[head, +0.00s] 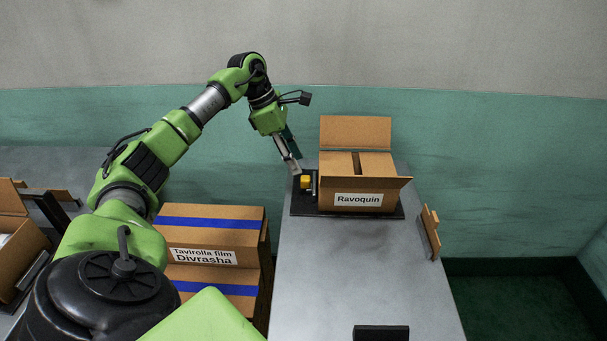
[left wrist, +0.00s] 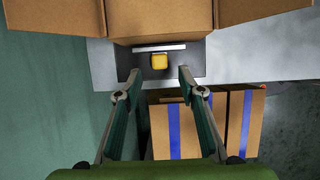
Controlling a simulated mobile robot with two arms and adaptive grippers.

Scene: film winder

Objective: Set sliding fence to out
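The sliding fence shows as a pale metal bar (head: 314,183) with a yellow block-shaped knob (head: 305,182), on a black base plate (head: 346,213) at the table's left edge. The bar stands beside the left side of an open box labelled Ravoquin (head: 358,199); in the left wrist view, the bar (left wrist: 159,47) runs along the box's side. My left gripper (head: 293,165) is just left of and above the knob. In the left wrist view, its fingers (left wrist: 160,74) are spread, with the knob (left wrist: 159,61) just past the fingertips, midway between them and apart from both. My right gripper is not visible.
The grey table (head: 350,275) is clear in front of the plate. Stacked boxes labelled Divrasha (head: 210,237) stand left of the table. A green wall is behind.

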